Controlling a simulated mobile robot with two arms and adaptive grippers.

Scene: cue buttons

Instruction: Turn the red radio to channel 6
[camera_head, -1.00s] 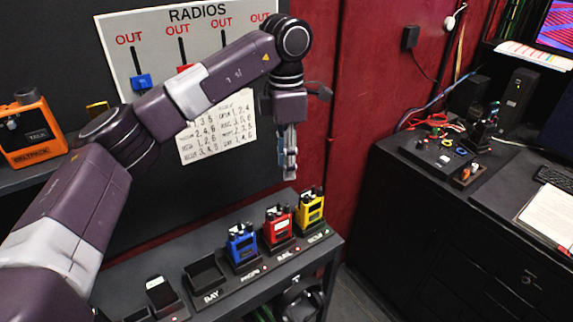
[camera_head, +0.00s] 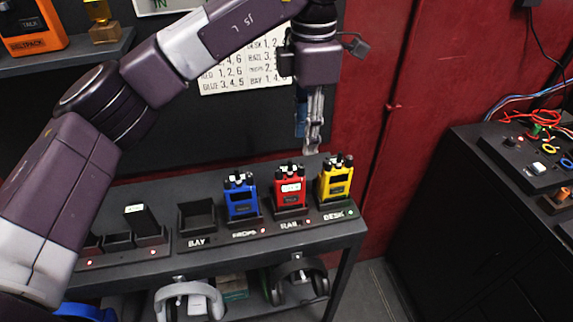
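The red radio (camera_head: 289,188) stands upright in the charger slot labelled RAIL, between the blue radio (camera_head: 240,197) in the PROPS slot and the yellow radio (camera_head: 335,181) in the DESK slot. Small dark knobs show on its top; the channel reading is too small to make out. My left gripper (camera_head: 311,150) points down in the air above the radios, over the gap between the red and yellow ones. Its fingers look close together and hold nothing visible, but I cannot tell whether they are fully shut. My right gripper is not in view.
The BAY slot (camera_head: 197,218) is empty. A paper list (camera_head: 245,72) hangs on the dark wall, partly behind my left arm. Headsets (camera_head: 190,299) hang below the shelf (camera_head: 130,262). A black cabinet (camera_head: 490,230) with cables stands at the right.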

